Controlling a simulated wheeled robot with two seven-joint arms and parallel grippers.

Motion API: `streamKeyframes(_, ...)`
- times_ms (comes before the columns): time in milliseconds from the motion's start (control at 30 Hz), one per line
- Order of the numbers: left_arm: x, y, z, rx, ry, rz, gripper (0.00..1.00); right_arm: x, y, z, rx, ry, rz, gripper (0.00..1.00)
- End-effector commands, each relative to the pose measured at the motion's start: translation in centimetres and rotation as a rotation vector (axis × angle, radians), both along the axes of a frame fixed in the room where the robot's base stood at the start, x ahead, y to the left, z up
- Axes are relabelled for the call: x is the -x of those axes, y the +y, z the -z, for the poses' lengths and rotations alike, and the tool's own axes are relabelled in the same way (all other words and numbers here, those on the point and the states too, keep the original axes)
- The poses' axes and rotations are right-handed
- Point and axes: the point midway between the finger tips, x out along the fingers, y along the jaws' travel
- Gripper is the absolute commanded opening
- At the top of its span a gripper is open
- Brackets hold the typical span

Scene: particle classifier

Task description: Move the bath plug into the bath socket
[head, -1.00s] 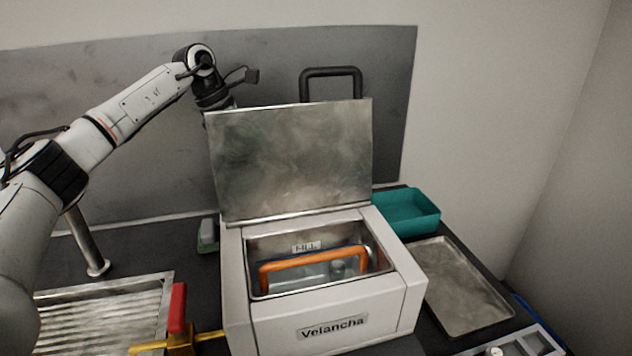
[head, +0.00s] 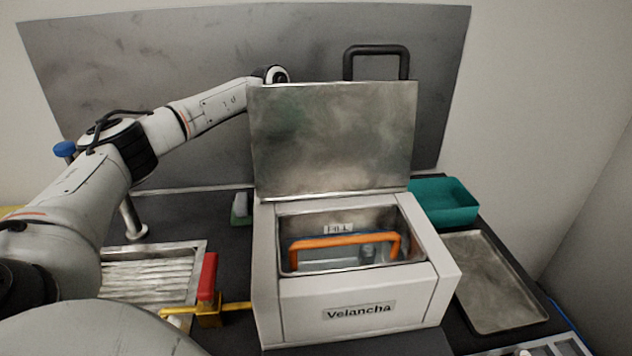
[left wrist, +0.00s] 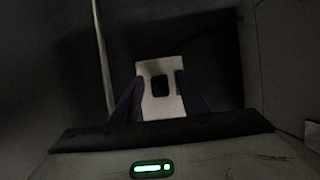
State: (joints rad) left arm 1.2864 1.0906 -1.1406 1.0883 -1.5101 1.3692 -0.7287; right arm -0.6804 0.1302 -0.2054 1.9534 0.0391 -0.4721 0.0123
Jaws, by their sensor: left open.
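The bath is the white box marked "Velancha" (head: 360,313), with its metal lid (head: 332,140) raised. My left arm reaches behind the lid, which hides my left gripper in the head view. In the dark left wrist view, my left gripper (left wrist: 160,92) is open, with dark bluish fingers. A pale piece with a dark rectangular opening (left wrist: 148,106) shows between the fingers. I cannot tell whether it is the plug or the socket, or whether the fingers touch it. No plug or socket can be made out in the head view. My right gripper is not in view.
An orange handle (head: 345,240) spans the open basin. A teal tray (head: 445,212) and a metal tray (head: 495,300) lie to the right. A ribbed metal tray (head: 150,252), a red-and-yellow valve (head: 208,278) and a metal post (head: 133,222) stand left. A grey panel rises behind.

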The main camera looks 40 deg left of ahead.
Motion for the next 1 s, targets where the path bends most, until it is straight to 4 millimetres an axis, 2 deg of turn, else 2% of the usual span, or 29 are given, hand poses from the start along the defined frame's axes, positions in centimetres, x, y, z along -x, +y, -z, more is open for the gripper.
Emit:
streamKeyframes(167, 0.0, 0.0, 0.0, 0.000, 0.000, 0.000, 0.41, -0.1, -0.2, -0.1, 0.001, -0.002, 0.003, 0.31)
streamKeyframes(400, 0.0, 0.0, 0.0, 0.001, -0.001, -0.001, 0.02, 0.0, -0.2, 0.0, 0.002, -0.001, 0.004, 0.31)
streamKeyframes(433, 0.0, 0.0, 0.0, 0.000, -0.001, -0.001, 0.00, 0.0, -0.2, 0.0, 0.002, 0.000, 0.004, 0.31)
streamKeyframes(733, -0.1, 0.0, -0.6, 0.001, -0.004, -0.001, 0.00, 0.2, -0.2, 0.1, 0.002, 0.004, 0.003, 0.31)
streamKeyframes(867, -0.2, 0.0, -2.6, 0.002, -0.009, -0.002, 0.00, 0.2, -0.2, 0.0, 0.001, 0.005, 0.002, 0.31)
streamKeyframes(1000, -0.2, 0.0, -5.5, 0.001, -0.008, -0.002, 0.00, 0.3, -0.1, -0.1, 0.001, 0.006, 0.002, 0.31)
